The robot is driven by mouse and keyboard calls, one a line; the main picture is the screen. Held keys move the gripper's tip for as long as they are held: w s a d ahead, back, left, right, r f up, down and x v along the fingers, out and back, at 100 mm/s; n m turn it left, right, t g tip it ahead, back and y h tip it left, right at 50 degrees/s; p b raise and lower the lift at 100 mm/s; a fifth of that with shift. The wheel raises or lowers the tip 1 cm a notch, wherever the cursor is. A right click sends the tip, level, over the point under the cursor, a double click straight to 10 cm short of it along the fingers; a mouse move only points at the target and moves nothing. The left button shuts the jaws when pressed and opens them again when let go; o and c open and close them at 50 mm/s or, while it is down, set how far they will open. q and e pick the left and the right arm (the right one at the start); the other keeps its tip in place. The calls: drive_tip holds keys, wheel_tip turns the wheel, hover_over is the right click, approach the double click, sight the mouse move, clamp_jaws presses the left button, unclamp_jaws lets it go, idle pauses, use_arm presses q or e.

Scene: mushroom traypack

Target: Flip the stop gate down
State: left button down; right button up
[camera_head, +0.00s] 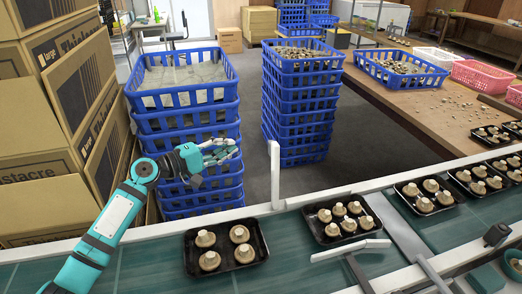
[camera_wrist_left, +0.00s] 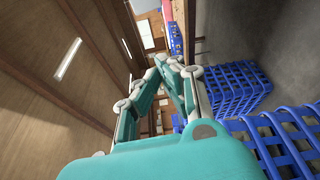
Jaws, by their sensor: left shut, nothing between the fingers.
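A white upright bar (camera_head: 275,175), apparently the stop gate, stands at the conveyor's far rail. A second white bar (camera_head: 350,250) lies low by the near rail, close to a mushroom tray; I cannot tell whether it belongs to the gate. My left gripper (camera_head: 222,152) is shut and empty. It is left of the upright bar, apart from it, in front of the left crate stack. Its fingers also show in the left wrist view (camera_wrist_left: 178,88). My right gripper is not in view.
Black trays of mushrooms sit on the green belt, including a near one (camera_head: 184,262) and one right of the upright bar (camera_head: 317,236). Blue crate stacks (camera_head: 185,125) (camera_head: 300,110) stand behind the conveyor. Cardboard boxes (camera_head: 35,150) crowd the left. A brown table (camera_head: 420,115) stands back right.

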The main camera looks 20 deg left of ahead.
use_arm(q)
drive_tip(key=p+x, duration=0.2)
drive_tip(key=x, duration=0.8)
drive_tip(key=s, duration=0.1)
drive_tip(key=s+d+p, duration=0.2)
drive_tip(key=shift+s+d+r, duration=0.1)
drive_tip(key=shift+s+r, duration=0.05)
drive_tip(key=shift+r, duration=0.15)
drive_tip(key=shift+d, duration=0.1)
